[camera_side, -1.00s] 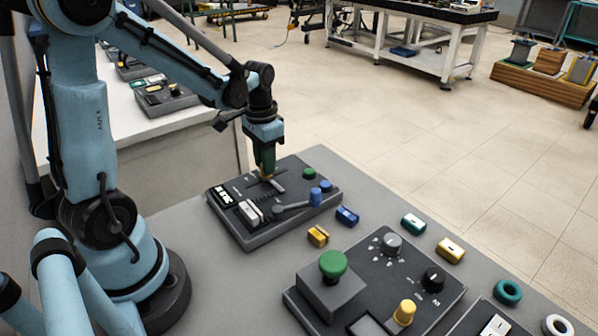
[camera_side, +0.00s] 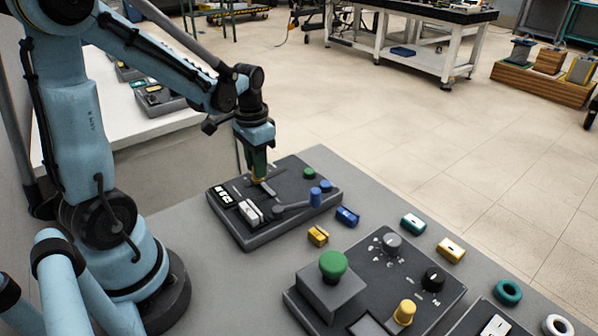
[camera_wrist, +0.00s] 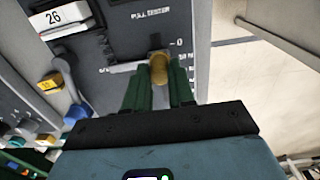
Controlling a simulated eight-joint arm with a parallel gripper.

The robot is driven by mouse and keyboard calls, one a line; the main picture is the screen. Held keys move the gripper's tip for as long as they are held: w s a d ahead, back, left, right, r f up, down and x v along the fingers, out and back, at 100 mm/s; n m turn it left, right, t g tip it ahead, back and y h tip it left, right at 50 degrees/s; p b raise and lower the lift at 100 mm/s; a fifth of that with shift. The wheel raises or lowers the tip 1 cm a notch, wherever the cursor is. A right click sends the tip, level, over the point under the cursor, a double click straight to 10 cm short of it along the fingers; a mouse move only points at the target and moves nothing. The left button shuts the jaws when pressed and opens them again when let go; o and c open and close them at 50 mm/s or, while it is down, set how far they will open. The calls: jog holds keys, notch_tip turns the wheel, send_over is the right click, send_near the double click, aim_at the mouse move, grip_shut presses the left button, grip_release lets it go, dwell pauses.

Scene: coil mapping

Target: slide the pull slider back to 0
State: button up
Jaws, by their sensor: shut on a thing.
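The pull slider's amber knob (camera_wrist: 159,68) sits in its slot on a dark grey control panel (camera_wrist: 125,40). In the wrist view it is near the end of the scale marked 0, a little below that mark. My gripper (camera_wrist: 160,80) has green fingers on both sides of the knob and is shut on it. In the side view my gripper (camera_side: 259,172) points down onto the panel (camera_side: 283,222), with the amber knob (camera_side: 257,181) low between the fingertips. The fingers partly hide the slot and scale, so the exact reading is unclear.
The panel also has a lever with a blue knob (camera_side: 315,196), a green button (camera_side: 309,173) and white switches (camera_side: 250,212). Yellow (camera_side: 318,236) and blue (camera_side: 347,216) blocks lie beside it. A second panel with a green mushroom button (camera_side: 333,264) stands in front.

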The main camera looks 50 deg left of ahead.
aim_at(252, 185)
jog(key=shift+s, duration=0.85)
dwell(0.4)
jog(key=o, duration=0.8)
jog(key=shift+r, duration=0.1)
notch_tip(252, 185, up, 7)
dwell(0.7)
